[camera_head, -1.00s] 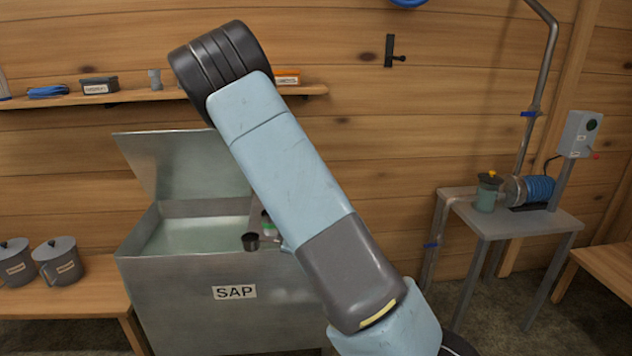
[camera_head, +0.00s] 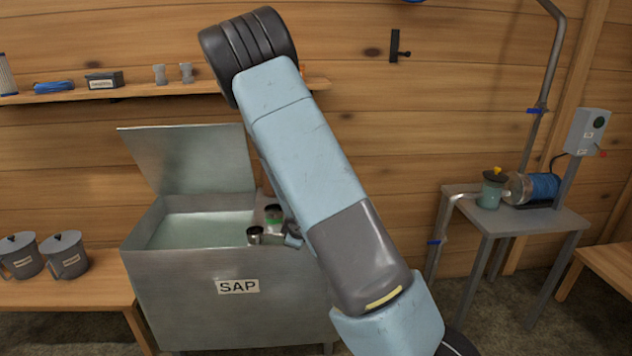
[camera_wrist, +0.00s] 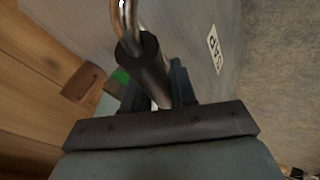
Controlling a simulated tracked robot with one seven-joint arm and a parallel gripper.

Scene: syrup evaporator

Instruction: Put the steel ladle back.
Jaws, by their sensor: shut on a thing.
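The steel ladle's small round cup (camera_head: 254,235) shows in the head view by the front right rim of the sap tank (camera_head: 225,300). In the wrist view I see its black grip (camera_wrist: 148,68) and the start of its bent steel shaft (camera_wrist: 126,20). My gripper (camera_wrist: 165,95) is shut on the black grip. In the head view my gripper is mostly hidden by my arm, just right of the cup. I cannot tell whether the cup touches the rim. A black wall hook (camera_head: 398,46) is bare, high on the wooden wall.
The tank's lid (camera_head: 185,160) stands open at the back, with pale liquid inside. A shelf (camera_head: 150,92) runs behind. Lidded pots (camera_head: 63,255) stand left on a bench; a metal table (camera_head: 515,225) stands right.

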